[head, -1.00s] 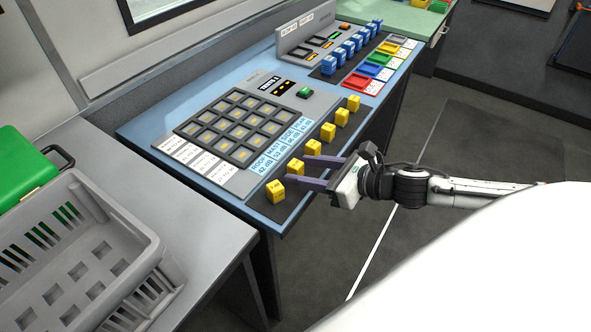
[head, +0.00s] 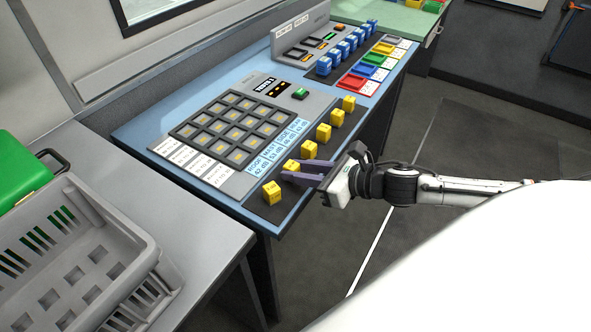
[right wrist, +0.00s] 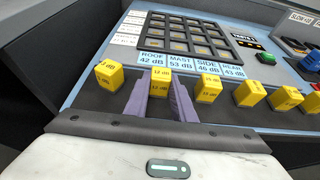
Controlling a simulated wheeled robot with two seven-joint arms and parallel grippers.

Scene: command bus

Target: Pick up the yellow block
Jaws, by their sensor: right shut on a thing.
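Several yellow blocks stand in a row on a dark strip (head: 258,208) along the front edge of the blue table. My right gripper (head: 297,170) reaches in from the right and is shut on the second yellow block from the near end (head: 291,166). In the right wrist view this yellow block (right wrist: 160,80) sits between the two purple fingers and appears to rest on the strip. The nearest yellow block (head: 272,192) stands free beside the gripper; it also shows in the right wrist view (right wrist: 108,75). My left gripper is not in view.
A grey button panel (head: 232,132) lies behind the row, with printed labels (head: 268,152) at its edge. Blue blocks (head: 337,56) and coloured trays (head: 362,72) are farther back. A grey crate (head: 120,250) stands on the left counter.

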